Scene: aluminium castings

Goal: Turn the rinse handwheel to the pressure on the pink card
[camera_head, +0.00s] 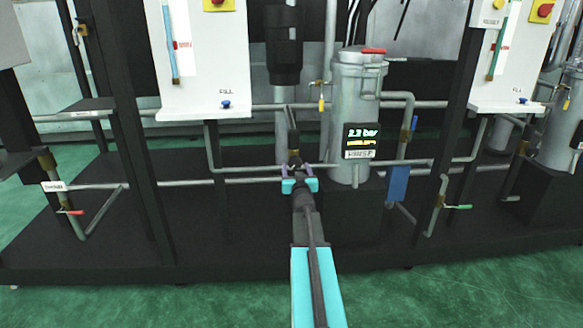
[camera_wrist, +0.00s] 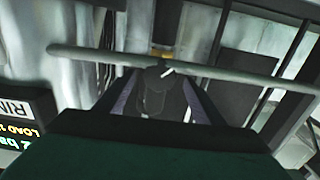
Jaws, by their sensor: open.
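My gripper (camera_head: 298,172), with purple fingers and a cyan body, is at the pipework left of the rinse filter housing. In the wrist view its fingers stand apart on either side of a dark rounded part (camera_wrist: 160,95) with a small white mark, probably the rinse handwheel; I cannot tell whether they touch it. A brass fitting shows just behind it on the pipe. The rinse display (camera_head: 361,140) reads about 2.2 bar, with a smaller yellow line below and a RINSE label. It also shows upside down and cut off in the wrist view (camera_wrist: 22,125). I make out no pink card.
The grey filter housing (camera_head: 352,100) stands just right of my gripper. A horizontal pipe (camera_wrist: 240,75) crosses the wrist view. White panels (camera_head: 205,60) with FILL labels hang left and right. A black post (camera_head: 140,130) stands at left. Green floor (camera_head: 450,285) is clear in front.

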